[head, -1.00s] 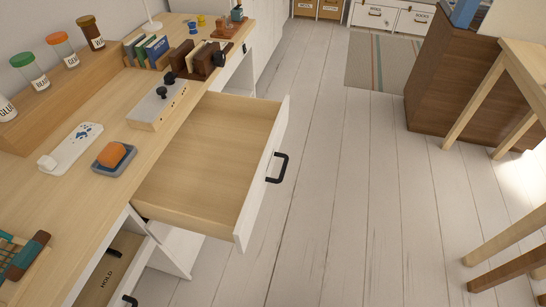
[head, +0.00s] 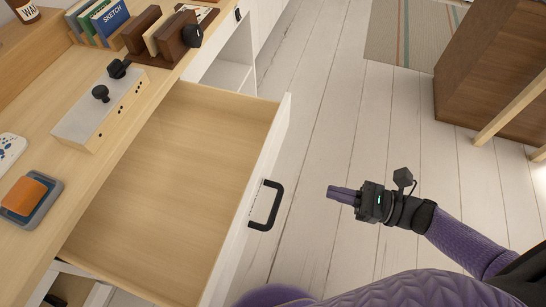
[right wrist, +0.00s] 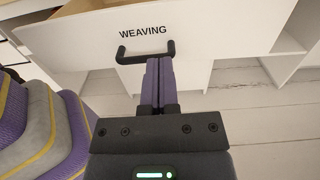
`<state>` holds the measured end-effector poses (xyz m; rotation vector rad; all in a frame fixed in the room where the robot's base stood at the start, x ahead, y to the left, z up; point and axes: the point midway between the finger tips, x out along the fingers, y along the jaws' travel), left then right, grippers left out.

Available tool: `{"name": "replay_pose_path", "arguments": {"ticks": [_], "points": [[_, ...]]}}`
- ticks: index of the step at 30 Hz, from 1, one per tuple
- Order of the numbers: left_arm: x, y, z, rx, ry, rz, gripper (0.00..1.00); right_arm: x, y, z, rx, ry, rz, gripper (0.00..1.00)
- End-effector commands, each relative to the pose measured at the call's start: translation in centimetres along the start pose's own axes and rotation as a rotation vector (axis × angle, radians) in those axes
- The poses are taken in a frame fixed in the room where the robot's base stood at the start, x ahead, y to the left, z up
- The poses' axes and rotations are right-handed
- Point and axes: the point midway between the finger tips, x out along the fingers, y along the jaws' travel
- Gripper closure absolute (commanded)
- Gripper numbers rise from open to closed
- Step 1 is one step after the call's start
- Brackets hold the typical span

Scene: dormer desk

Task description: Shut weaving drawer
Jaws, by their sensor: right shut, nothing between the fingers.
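The weaving drawer (head: 165,190) is pulled well out of the desk and looks empty inside. Its white front carries a black bar handle (head: 266,205). In the right wrist view the drawer front (right wrist: 215,40) bears the word WEAVING above the handle (right wrist: 145,54). My right gripper (head: 332,192) is shut and empty, to the right of the handle and pointing toward the drawer front. In the right wrist view its fingertips (right wrist: 159,62) overlap the handle's lower side in the picture; the head view shows a gap. My left gripper is not in view.
The desktop holds an orange block on a blue-grey tray (head: 28,200), a box with black knobs (head: 98,110) and several books (head: 100,20). White plank floor (head: 370,120) lies open right of the drawer. A brown cabinet (head: 490,60) stands at the far right.

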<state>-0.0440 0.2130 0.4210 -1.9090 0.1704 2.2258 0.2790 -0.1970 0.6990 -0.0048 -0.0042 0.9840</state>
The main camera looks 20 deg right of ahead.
Motion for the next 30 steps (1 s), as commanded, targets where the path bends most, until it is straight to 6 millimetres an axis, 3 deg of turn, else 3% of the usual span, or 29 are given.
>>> {"name": "replay_pose_path", "arguments": {"ticks": [7, 18, 23, 30], "points": [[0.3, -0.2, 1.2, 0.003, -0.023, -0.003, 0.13, 4.9, -0.1, 0.0, 0.004, -0.003, -0.003, 1.0], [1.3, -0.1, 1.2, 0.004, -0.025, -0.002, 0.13, 12.0, -0.1, -0.1, 0.007, 0.0, -0.005, 1.0], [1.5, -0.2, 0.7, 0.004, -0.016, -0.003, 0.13, 13.2, -0.1, -0.1, 0.008, 0.0, -0.006, 1.0], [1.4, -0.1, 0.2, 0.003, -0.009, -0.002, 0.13, 13.3, -0.2, 0.0, 0.008, 0.001, -0.007, 1.0]]}}
